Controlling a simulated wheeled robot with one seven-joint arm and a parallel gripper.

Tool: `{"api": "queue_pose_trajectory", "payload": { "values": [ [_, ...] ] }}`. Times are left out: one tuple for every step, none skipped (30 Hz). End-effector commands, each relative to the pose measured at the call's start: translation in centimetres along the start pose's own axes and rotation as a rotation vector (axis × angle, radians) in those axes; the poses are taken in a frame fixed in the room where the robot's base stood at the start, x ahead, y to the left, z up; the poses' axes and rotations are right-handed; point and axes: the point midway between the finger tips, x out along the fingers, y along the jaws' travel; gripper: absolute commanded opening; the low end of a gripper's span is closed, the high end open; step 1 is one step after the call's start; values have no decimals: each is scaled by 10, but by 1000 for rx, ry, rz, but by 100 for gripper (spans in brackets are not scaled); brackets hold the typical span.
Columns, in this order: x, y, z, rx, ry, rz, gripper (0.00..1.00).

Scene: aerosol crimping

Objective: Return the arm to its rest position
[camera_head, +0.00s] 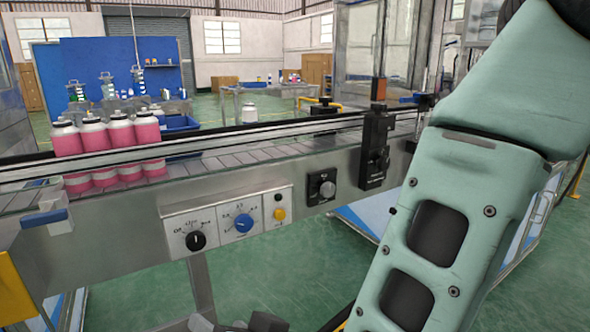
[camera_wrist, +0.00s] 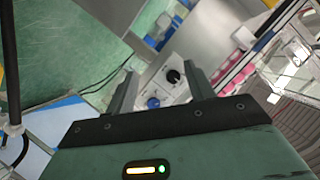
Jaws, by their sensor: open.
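Beyond the fingers the conveyor's control panel (camera_wrist: 170,80) shows, with a black knob and a blue knob. Nothing is between the fingertips, and they appear apart from the panel.
A conveyor (camera_head: 240,157) with guide rails crosses the head view. Several pink bottles with white tops (camera_head: 108,150) stand on its left part. The control panel (camera_head: 227,221) is on its front. A black sensor block (camera_head: 375,150) stands at the rail near my arm.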

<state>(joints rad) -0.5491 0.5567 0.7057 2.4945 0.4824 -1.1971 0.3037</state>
Motion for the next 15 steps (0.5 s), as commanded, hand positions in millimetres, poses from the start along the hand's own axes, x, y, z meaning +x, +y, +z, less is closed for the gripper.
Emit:
{"api": "queue_pose_trajectory", "payload": {
  "values": [
    [-2,3,-1,-39,-54,13,54],
    [-4,6,0,-63,-95,24,54],
    [-7,11,2,-97,-149,40,54],
    [-11,14,3,-120,-190,52,54],
    [-14,18,4,-146,-230,65,54],
    [-20,23,5,-177,-284,84,54],
    [-25,28,6,-202,-324,99,54],
    [-30,33,6,-225,-364,114,54],
    [-38,40,7,-256,-418,136,54],
    [-45,45,7,-279,-458,153,54],
    [-52,50,6,-300,-498,170,54],
    [-63,58,6,-329,-552,196,54],
    [-72,63,5,-349,-593,215,54],
    [-81,69,4,-368,-633,234,54],
    [-93,76,3,-391,-685,260,54]
  ]
}}
